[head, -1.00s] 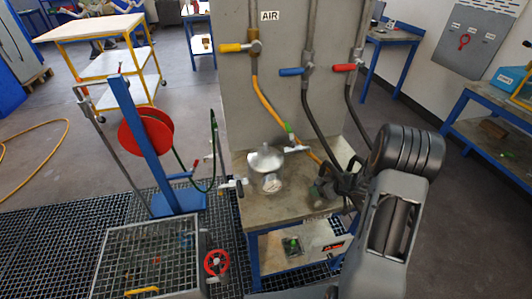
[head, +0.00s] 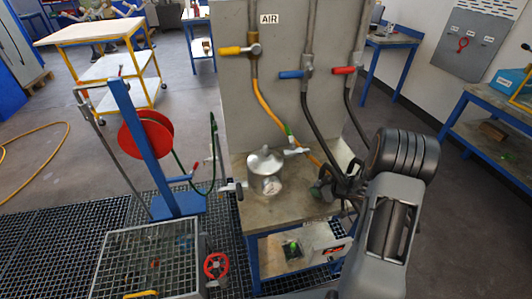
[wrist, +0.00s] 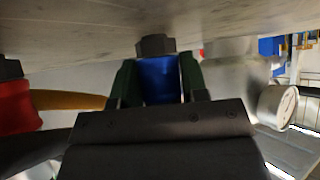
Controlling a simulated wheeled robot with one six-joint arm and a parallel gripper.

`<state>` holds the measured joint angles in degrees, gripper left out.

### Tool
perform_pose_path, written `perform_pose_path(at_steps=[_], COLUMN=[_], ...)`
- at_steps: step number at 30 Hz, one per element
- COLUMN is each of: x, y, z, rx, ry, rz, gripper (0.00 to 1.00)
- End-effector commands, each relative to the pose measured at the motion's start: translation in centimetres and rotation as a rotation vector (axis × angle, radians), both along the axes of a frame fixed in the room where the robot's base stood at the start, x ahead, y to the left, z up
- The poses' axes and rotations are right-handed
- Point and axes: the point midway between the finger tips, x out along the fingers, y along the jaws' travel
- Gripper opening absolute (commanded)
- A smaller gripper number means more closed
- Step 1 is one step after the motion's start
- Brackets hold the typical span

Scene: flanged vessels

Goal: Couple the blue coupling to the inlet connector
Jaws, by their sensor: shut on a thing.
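The blue coupling (wrist: 160,80) is between the green fingers of my gripper (wrist: 153,85) in the wrist view; the gripper is shut on it. A dark hex end projects from the coupling, close to the pale wooden surface at the top of that picture. In the head view my gripper (head: 323,188) is low over the right part of the bench, right of the silver vessel (head: 265,168); my arm and dark hoses hide much of it. The vessel also shows in the wrist view (wrist: 232,75), right of the coupling. I cannot tell which fitting is the inlet connector.
A red coupling (wrist: 15,103) is at the left of the wrist view. Behind the bench (head: 300,208), a panel carries yellow (head: 230,50), blue (head: 292,74) and red (head: 343,70) valve handles with hanging hoses. A red hose reel (head: 145,138) stands left.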

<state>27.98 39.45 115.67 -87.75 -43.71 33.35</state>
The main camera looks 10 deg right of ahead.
Motion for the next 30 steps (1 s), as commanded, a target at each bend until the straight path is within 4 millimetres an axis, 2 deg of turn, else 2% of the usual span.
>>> perform_pose_path(at_steps=[1,9,30], x=[0.02,0.04,0.01], y=[0.09,0.08,-0.09], z=[-0.01,0.04,0.99], rx=[0.000,0.000,0.001], ry=[0.000,-0.001,-0.002], rz=[0.002,0.003,-0.001], gripper=[0.25,0.02,0.02])
